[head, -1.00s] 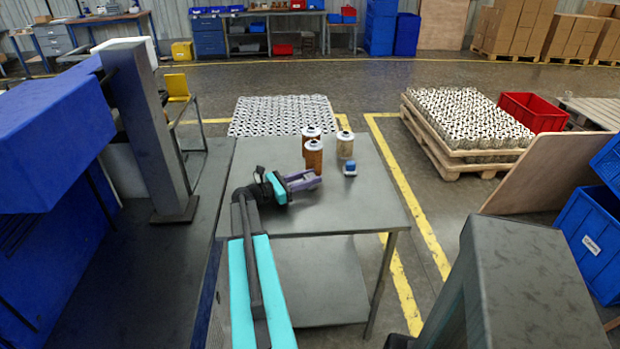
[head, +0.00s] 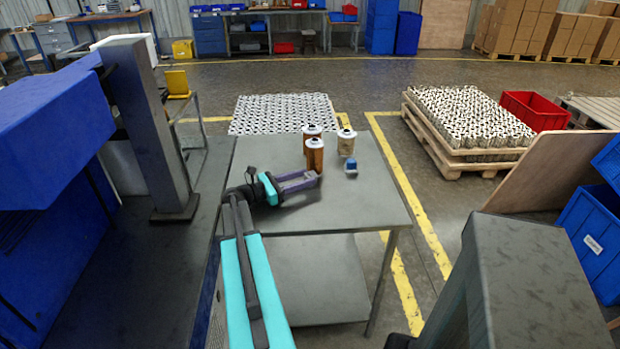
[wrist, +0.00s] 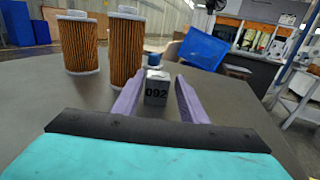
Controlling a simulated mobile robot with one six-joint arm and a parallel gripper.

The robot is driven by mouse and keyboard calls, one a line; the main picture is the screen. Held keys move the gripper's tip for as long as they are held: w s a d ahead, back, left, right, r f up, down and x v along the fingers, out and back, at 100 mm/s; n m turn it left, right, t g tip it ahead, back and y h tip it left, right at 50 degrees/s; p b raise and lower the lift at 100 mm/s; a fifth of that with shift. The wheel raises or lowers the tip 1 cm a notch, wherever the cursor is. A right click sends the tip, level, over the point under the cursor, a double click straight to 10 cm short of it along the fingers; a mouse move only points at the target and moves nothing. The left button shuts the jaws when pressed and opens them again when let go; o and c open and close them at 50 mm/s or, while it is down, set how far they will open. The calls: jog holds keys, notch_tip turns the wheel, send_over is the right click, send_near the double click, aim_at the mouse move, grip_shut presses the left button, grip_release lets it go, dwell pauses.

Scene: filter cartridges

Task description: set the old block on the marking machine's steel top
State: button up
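A blue machine with a grey column (head: 150,130) stands at the left; I cannot tell which steel surface is the marking machine's top.
Orange-brown filter cartridges stand behind the gripper: one in front (head: 315,157), one behind it (head: 310,133), and a paler one (head: 346,143) close behind the block. The front and right of the table are clear. A pallet of cartridges (head: 465,160) is on the floor at right.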

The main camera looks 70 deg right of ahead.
jog(key=b+v, duration=0.1)
jog(key=v, duration=0.6)
jog(key=shift+w+a, duration=0.1)
jog(key=shift+w, duration=0.25)
jog(key=shift+w+a+r, duration=0.1)
jog(key=shift+w+a, duration=0.25)
jog(key=shift+a, duration=0.05)
jog(key=shift+r, duration=0.15)
